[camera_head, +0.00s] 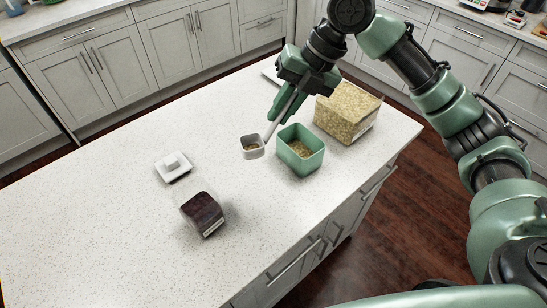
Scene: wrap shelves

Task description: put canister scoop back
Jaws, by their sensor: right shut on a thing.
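My right gripper (284,101) is shut on the handle of a scoop (253,147). Whether the cup touches the counter is hard to tell. A large clear canister (347,112) full of tan grain stands behind and right of the green box. My left gripper is not in view.
On the white counter (90,220), a white square lid (173,166) lies left of the scoop. A clear container with dark contents (203,214) is nearer the front. A flat grey thing partly shows behind my right gripper. The counter's left part is clear.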

